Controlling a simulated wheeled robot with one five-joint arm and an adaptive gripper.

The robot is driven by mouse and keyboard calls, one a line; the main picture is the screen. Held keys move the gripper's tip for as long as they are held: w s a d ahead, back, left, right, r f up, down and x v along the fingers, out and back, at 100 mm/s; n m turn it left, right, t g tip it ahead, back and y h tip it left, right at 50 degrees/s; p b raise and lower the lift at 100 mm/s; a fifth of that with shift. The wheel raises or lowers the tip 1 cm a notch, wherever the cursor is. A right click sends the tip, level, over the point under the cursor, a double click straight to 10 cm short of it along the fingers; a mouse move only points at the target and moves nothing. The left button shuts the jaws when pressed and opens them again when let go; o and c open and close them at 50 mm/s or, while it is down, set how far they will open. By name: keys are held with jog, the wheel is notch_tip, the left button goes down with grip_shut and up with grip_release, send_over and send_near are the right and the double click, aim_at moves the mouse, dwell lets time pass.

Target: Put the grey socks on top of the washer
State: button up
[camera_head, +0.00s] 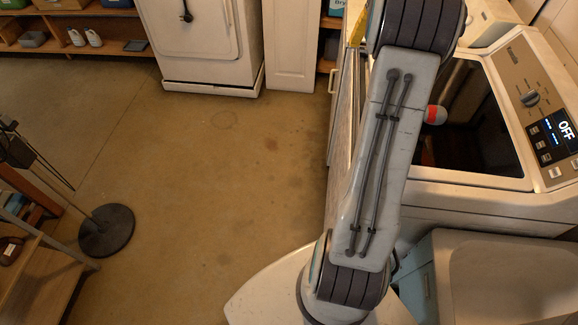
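The washer (470,196) stands at the right, with a dark glass lid (478,125) on top and a control panel (548,125) reading OFF. A small rounded grey and red thing (436,115) shows beside my arm, over the left part of the dark lid. My arm hides part of it, and I cannot tell whether it is the grey socks or whether it rests on the lid. I can make out no other socks. My arm rises from the bottom middle to the top edge and covers the washer's left side. My gripper is out of view.
A pale utility sink (460,262) is at the bottom right. A white appliance (205,45) and a shelf (110,48) with white shoes (85,38) stand at the back. A round dark base (106,230) and wooden furniture (45,280) are at the left. The middle floor is clear.

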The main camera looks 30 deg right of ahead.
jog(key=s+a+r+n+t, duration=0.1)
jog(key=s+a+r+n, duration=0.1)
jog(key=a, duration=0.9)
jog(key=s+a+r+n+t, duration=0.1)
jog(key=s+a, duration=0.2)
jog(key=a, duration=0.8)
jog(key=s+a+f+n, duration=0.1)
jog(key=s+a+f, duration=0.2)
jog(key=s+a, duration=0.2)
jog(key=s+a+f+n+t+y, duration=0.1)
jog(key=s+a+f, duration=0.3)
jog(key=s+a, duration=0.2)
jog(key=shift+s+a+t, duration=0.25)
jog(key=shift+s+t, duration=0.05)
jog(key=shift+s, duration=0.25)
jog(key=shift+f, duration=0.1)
